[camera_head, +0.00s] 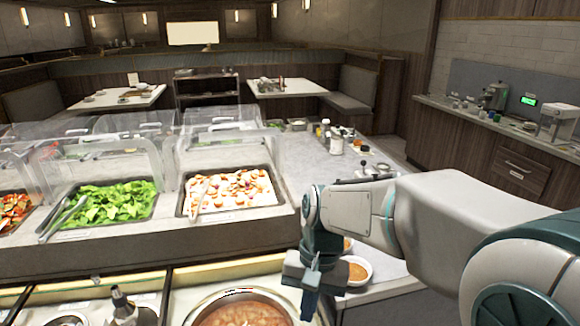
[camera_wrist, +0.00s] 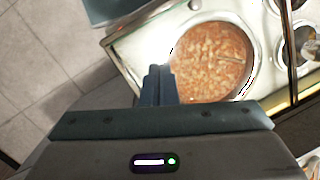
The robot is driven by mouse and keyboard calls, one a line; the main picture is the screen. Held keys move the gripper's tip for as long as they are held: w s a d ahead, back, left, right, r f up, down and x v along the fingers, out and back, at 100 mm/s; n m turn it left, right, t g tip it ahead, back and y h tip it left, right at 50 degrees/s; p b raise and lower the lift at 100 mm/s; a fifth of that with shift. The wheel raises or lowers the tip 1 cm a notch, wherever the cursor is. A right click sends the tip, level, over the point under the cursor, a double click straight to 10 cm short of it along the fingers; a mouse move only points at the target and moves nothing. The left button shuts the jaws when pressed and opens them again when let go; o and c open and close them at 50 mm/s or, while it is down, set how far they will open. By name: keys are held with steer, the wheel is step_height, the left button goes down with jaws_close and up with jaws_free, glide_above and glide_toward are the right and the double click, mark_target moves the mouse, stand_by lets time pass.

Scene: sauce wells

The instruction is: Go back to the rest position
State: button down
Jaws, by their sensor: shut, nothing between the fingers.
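My gripper (camera_head: 311,281) is at the lower middle of the head view, pointing down at the right side of a large round pot of reddish-brown sauce (camera_head: 240,317). In the wrist view my gripper (camera_wrist: 159,72) has its fingers together with nothing between them. The sauce pot (camera_wrist: 212,62) lies just beyond and to the right of the fingertips there. How high the fingers are above the counter is hard to tell.
A small white bowl (camera_head: 355,270) of orange-brown food stands just right of my gripper. Trays of green leaves (camera_head: 115,200) and pale mixed food (camera_head: 230,190) sit behind, under clear guards. Tiled floor (camera_wrist: 35,70) shows left in the wrist view.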

steer(key=s+d+r+n+t+h, duration=0.1)
steer(key=s+d+t, duration=0.4)
steer(key=d, duration=0.6)
steer(key=shift+s+d+n+h, duration=0.3)
steer(key=shift+s+d+n, duration=0.15)
steer(key=shift+s, duration=0.9)
steer(key=shift+a+r, duration=0.1)
stand_by(2.5)
